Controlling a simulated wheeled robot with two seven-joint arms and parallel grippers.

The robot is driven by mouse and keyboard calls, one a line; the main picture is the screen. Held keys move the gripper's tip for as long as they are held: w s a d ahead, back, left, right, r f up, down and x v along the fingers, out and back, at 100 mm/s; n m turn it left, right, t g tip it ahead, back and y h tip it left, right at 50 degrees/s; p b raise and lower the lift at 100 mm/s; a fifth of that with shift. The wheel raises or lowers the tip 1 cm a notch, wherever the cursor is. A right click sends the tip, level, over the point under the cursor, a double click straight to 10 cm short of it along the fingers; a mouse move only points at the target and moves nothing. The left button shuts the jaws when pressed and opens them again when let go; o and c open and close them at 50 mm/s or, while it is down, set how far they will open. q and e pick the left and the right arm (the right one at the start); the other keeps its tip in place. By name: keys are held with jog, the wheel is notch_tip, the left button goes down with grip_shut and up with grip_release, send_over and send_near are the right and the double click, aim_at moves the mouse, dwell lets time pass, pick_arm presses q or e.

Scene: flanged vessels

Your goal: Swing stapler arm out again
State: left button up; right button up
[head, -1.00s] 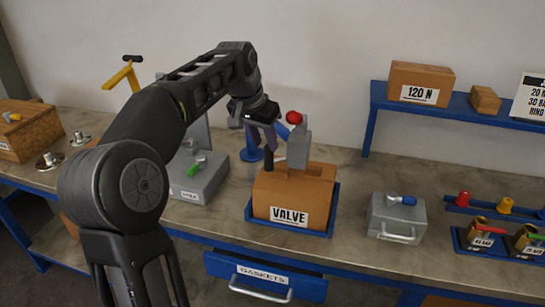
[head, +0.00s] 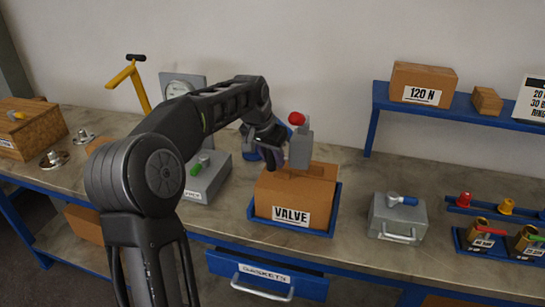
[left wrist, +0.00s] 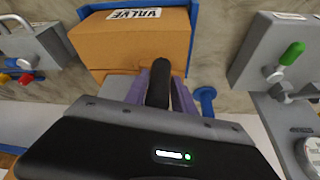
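The stapler's grey head (head: 300,150) with a red knob (head: 296,119) on top stands just above the cardboard box marked VALVE (head: 292,215). Its blue post (head: 250,153) behind the box is mostly hidden by my arm; the blue post base also shows in the left wrist view (left wrist: 206,98). My left gripper (head: 272,163) is low at the left of the head. In the left wrist view its purple fingers lie close against both sides of a black upright handle (left wrist: 159,82). My right gripper is not in view.
The VALVE box sits in a blue tray (head: 338,205). Left of it stands a grey block with a green lever (head: 204,180). A grey case (head: 397,216) stands right, with bare bench between. The gaskets drawer (head: 268,275) juts out below. A blue shelf (head: 450,112) is at the back right.

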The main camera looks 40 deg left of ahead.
pick_arm(q)
jog(key=c, duration=0.6)
grip_shut()
jog(key=shift+a+r, duration=0.1)
jog(key=shift+r, duration=0.1)
dwell(0.4)
